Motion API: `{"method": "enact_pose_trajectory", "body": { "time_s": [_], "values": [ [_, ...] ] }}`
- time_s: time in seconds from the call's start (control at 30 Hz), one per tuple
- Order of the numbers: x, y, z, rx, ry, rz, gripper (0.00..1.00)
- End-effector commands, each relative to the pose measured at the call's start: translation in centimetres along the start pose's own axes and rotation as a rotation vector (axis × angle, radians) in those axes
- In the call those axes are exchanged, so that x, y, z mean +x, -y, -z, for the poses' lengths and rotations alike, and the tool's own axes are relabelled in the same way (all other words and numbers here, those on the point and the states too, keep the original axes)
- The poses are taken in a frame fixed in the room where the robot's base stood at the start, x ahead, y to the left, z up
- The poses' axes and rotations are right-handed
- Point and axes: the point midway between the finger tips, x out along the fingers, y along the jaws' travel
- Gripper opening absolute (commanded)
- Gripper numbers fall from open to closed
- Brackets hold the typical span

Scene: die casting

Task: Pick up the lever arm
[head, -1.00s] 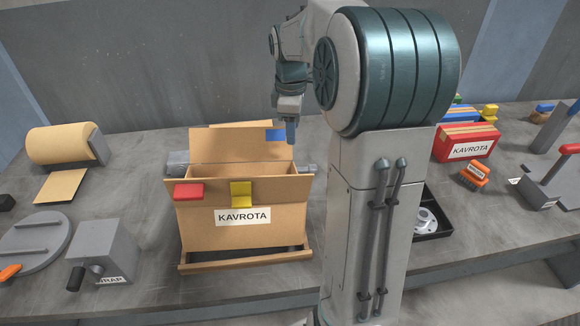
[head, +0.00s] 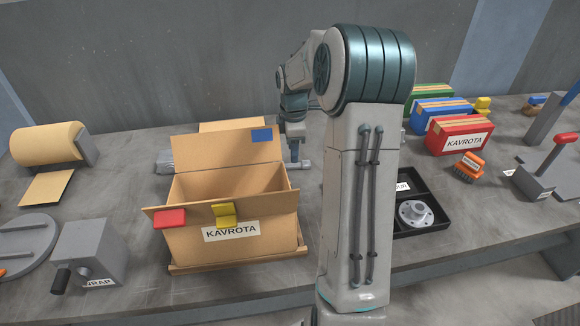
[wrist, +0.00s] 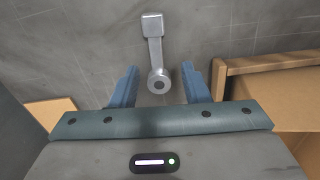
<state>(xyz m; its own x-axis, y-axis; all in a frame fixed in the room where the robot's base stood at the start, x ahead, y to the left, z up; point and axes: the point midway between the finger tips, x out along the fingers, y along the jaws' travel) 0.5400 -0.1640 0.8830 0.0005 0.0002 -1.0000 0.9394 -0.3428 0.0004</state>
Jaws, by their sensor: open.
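The lever arm (wrist: 154,48) is a grey metal bar with a squared block at one end and a round, holed boss at the other. It lies on the table in the wrist view, with the boss between and just ahead of my fingertips. My gripper (wrist: 158,80) is open and empty, one blue finger on each side. In the head view my gripper (head: 293,152) points down behind the carton's right side. A small piece of grey metal (head: 305,163) shows beside it there, and the rest is hidden by the carton and my arm.
The open KAVROTA carton (head: 232,232) stands close to my gripper, and its edge (wrist: 270,62) shows at right in the wrist view. A black tray (head: 437,222) with a flanged part lies to the right. A crank box (head: 92,258) and paper roll (head: 48,143) stand left.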

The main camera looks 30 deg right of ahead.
Motion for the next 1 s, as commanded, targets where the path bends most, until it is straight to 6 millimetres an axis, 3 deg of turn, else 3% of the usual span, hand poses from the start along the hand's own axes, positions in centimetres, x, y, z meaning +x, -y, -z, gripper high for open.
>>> {"method": "enact_pose_trajectory", "body": {
  "time_s": [0.3, 0.63, 0.8, 1.0],
  "values": [
    [4.3, -0.5, 0.8, 0.000, 0.000, 0.003, 0.42],
    [5.0, -0.5, 0.7, 0.000, 0.000, 0.001, 0.42],
    [5.0, -0.5, 0.7, 0.001, 0.000, 0.000, 0.00],
    [4.9, -0.6, 0.7, 0.001, 0.000, -0.001, 0.00]
  ]
}}
